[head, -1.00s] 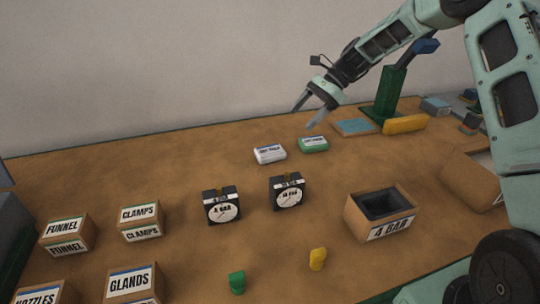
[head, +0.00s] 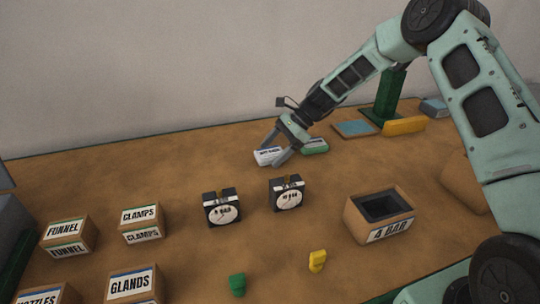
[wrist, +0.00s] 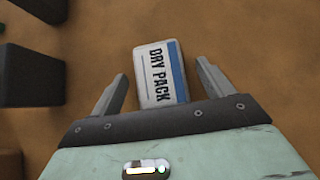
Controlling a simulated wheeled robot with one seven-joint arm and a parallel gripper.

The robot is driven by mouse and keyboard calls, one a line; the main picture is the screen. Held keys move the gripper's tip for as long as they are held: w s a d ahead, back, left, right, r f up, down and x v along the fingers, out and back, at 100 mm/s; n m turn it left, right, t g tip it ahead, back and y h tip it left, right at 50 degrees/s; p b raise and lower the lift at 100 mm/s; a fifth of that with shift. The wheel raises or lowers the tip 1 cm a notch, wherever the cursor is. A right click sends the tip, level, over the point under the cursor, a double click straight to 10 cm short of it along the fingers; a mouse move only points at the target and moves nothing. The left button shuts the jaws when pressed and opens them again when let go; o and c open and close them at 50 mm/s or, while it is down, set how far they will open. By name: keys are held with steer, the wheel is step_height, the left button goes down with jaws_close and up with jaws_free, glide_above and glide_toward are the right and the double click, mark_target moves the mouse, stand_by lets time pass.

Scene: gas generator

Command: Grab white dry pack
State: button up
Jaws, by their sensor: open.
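The white dry pack (head: 267,156) lies flat on the brown table, towards the back. In the wrist view the white dry pack (wrist: 158,72) shows its "DRY PACK" label and a blue stripe, and it lies between the fingers. My gripper (head: 272,152) is open around the pack, with one finger on each side and a gap to each. In the wrist view my gripper (wrist: 162,85) holds nothing. The green pack (head: 314,147) lies just to the right of the white one, partly behind my gripper.
Two black gauges (head: 221,207) (head: 287,193) stand in front of the packs. An open "4 BAR" box (head: 358,225) is at right. Labelled boxes (head: 141,224) stand at left. A green piece (head: 237,284) and a yellow piece (head: 317,261) are in front. The table's back left is clear.

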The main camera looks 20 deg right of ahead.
steer(key=c, duration=1.1)
